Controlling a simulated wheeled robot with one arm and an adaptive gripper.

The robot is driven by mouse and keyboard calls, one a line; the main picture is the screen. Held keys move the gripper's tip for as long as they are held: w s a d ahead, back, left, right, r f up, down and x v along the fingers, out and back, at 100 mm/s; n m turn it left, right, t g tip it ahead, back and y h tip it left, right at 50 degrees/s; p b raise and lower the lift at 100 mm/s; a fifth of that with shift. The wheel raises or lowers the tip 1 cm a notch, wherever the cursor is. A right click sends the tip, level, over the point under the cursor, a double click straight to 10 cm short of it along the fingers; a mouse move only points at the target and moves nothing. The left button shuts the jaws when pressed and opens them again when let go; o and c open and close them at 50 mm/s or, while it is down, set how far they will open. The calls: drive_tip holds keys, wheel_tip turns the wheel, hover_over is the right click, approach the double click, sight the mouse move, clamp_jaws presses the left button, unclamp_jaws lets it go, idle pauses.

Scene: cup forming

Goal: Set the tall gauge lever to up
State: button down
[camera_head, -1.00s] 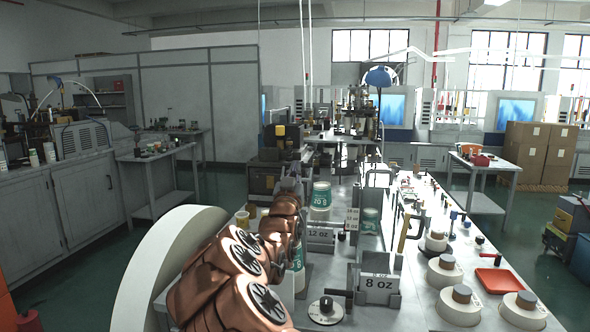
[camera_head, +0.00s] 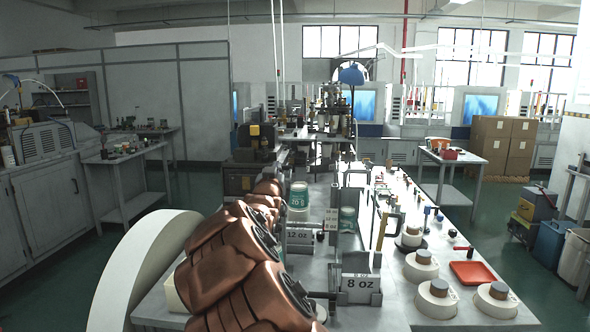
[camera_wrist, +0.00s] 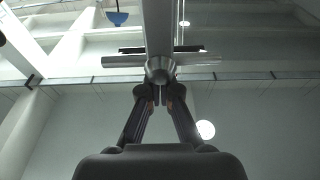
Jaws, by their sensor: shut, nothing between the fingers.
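In the wrist view my gripper (camera_wrist: 160,96) has its two dark fingers together, with nothing between them. A grey metal bar with a round end and a crossbar (camera_wrist: 160,68) is just beyond the fingertips. I cannot tell whether they touch, or whether this is the tall gauge lever. In the head view my copper-coloured arm hides my gripper and part of the bench.
A 20-marked cup (camera_head: 299,197) and another cup (camera_head: 347,219) stand on the bench. A yellow handle (camera_head: 382,231) rises right of them. Round white pieces with brown tops (camera_head: 421,267) and a red tray (camera_head: 473,273) lie at right. A large white disc (camera_head: 140,270) stands at left.

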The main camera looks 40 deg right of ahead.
drive_tip(key=shift+w, duration=0.1)
idle(0.3)
drive_tip(key=shift+a, duration=0.1)
drive_tip(key=r+b+v, duration=0.2)
drive_tip(key=v, duration=1.1)
drive_tip(key=shift+r, duration=0.2)
drive_tip(key=shift+a, duration=0.1)
